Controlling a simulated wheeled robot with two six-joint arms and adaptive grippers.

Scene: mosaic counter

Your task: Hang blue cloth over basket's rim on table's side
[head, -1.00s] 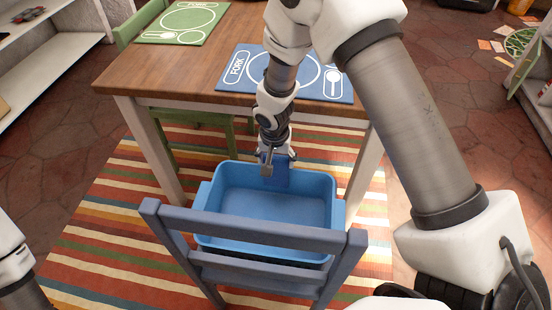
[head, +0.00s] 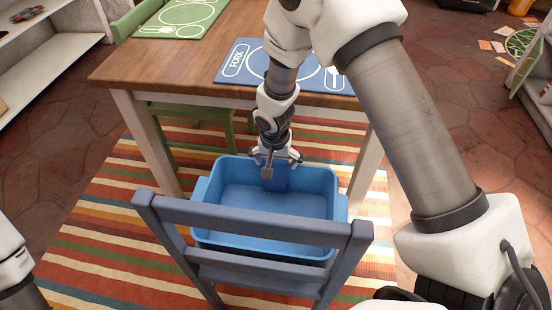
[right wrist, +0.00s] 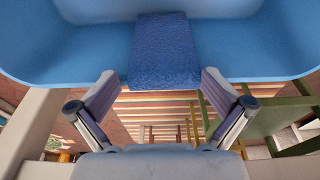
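The blue cloth (head: 276,180) lies over the table-side rim of the light blue basket (head: 205,215), with a part hanging down inside. The right wrist view shows the cloth (right wrist: 164,50) crossing the basket's rim (right wrist: 60,82); how far it hangs on the outer side is not clear. My right gripper (head: 277,160) is at that rim, between basket and table. In the right wrist view its fingers (right wrist: 160,90) are spread wide on either side of the cloth, apart from it, with nothing between them. My left gripper is out of view.
The basket sits on a blue-grey chair with its backrest (head: 250,225) towards me. Beyond it is the wooden table (head: 180,75) with a blue placemat (head: 240,68) and a green placemat (head: 185,15). A green chair (head: 225,125) stands under the table. A striped rug (head: 90,240) covers the floor.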

